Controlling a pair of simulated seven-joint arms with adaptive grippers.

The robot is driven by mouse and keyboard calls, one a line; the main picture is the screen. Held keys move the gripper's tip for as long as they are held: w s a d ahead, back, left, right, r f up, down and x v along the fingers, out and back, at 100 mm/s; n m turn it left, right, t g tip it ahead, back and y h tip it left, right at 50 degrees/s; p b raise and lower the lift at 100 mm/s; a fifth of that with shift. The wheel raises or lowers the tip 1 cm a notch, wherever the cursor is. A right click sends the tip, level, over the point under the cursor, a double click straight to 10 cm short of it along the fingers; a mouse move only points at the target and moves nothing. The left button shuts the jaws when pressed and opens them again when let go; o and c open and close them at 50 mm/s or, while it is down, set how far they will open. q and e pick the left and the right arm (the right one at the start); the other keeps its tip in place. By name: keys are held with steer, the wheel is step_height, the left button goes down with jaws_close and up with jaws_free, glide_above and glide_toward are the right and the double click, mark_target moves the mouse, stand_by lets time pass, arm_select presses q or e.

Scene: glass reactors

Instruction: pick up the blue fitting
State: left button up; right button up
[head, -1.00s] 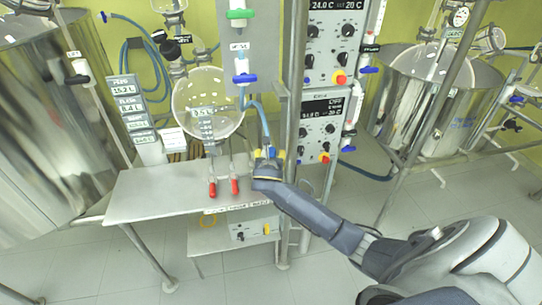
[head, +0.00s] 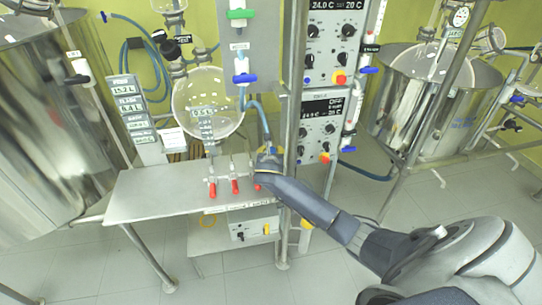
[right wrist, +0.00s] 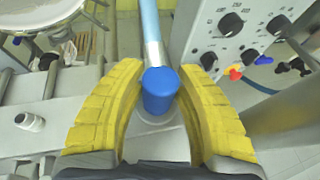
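The blue fitting (right wrist: 159,90) sits at the end of a metal sleeve on a light blue hose (right wrist: 150,25) in the right wrist view. My right gripper (right wrist: 160,85) has its yellow fingers on either side of the fitting. A gap shows on the fitting's left, and the right finger is close to it; I cannot tell if they touch. In the head view the right gripper (head: 268,155) is at the lower end of the hose (head: 262,118), over the bench's right end, and hides the fitting. My left gripper is not in view.
Red-handled valves (head: 235,186) stand on the metal bench (head: 140,194), close left of my gripper. A round glass flask (head: 208,105) hangs behind them. A steel post (head: 290,130) and control boxes (head: 322,122) stand close on the right.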

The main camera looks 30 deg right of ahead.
jaws_close()
steer(key=shift+r, duration=0.15)
